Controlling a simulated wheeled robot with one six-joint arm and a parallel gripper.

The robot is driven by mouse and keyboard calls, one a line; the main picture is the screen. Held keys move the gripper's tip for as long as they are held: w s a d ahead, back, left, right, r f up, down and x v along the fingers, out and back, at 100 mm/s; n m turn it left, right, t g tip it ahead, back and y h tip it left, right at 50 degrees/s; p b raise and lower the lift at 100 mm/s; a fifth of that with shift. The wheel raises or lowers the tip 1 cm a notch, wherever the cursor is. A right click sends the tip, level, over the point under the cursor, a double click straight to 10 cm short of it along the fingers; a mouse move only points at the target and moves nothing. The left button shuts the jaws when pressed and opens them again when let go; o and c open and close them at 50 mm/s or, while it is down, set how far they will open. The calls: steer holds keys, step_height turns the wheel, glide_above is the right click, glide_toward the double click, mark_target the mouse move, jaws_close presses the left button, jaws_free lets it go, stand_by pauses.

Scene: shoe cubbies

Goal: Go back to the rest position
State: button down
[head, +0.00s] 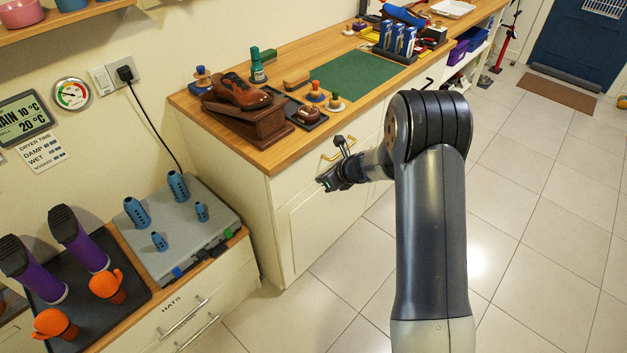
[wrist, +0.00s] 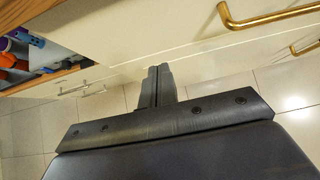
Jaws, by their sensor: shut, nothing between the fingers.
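My gripper (head: 328,182) is shut and empty in the head view. It hangs in front of the white cabinet under the wooden counter, apart from it. In the wrist view the closed fingers (wrist: 157,78) point toward the cabinet front and floor, with nothing between them. My arm rises in the middle right of the head view and bends toward the left at its top.
The wooden counter (head: 290,85) holds a brown shoe (head: 237,92) on a block and a green mat (head: 362,80). Tiled floor (head: 540,230) at right is clear.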

steer(key=v, duration=0.6)
steer(key=shift+s+d+r, duration=0.2)
steer(key=shift+s+d, duration=0.05)
steer(key=shift+d, duration=0.05)
steer(key=shift+f, duration=0.1)
